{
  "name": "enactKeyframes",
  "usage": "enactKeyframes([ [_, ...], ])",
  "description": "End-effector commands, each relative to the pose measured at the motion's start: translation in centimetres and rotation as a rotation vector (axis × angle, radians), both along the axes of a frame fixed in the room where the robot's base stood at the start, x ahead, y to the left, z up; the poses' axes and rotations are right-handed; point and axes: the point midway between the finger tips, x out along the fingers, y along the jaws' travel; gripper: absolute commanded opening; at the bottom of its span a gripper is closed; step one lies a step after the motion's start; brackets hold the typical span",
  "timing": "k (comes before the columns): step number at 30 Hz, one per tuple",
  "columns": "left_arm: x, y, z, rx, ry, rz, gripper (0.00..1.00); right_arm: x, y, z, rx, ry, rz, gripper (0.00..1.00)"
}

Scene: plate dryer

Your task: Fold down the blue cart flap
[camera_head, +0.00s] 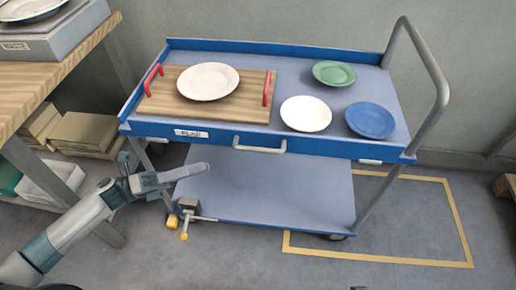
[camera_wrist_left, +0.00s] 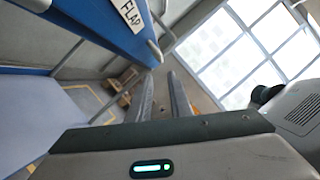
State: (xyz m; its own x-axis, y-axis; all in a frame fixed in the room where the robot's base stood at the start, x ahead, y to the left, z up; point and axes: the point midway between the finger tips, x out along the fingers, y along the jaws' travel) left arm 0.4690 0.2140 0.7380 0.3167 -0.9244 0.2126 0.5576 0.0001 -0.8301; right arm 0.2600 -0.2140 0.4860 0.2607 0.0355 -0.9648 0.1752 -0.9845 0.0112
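The blue cart flap (camera_head: 225,139) runs along the front edge of the cart's top deck. It carries a white label (camera_head: 192,133) and a pale bar handle (camera_head: 262,146). In the left wrist view the blue panel (camera_wrist_left: 95,22) is at the upper left, with its label reading FLAP (camera_wrist_left: 130,14). My left gripper (camera_head: 203,168) is in front of the cart, below the flap's left part and apart from the handle. Its two fingers (camera_wrist_left: 166,88) show a gap with nothing between them. My right gripper is not in view.
The top deck holds a wooden tray (camera_head: 152,101) with red handles and a white plate (camera_head: 208,81). White (camera_head: 306,114), green (camera_head: 334,73) and blue (camera_head: 370,120) plates are beside it. The lower shelf (camera_head: 290,190) is empty. A wooden table (camera_head: 45,75) stands left.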

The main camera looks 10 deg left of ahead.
Motion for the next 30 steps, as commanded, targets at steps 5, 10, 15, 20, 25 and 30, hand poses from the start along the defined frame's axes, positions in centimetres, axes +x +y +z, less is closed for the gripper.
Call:
enactKeyframes([
  [5,0.7,-2.0,0.8,-0.004,-0.002,-0.002,0.18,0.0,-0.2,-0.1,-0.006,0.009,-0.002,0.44],
  [10,1.6,-4.6,1.4,-0.004,-0.002,0.0,0.18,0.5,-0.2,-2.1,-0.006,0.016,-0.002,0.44],
  [15,2.6,-7.5,2.1,-0.004,-0.002,0.0,0.18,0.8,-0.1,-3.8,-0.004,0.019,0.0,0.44],
  [20,3.5,-10.2,2.7,-0.004,-0.002,-0.001,0.18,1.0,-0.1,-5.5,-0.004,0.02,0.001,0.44],
  [25,4.4,-12.7,3.3,-0.002,-0.003,0.001,0.18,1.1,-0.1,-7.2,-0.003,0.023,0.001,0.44],
  [30,5.0,-14.4,3.5,-0.002,0.0,0.001,0.18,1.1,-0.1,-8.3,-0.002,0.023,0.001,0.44],
])
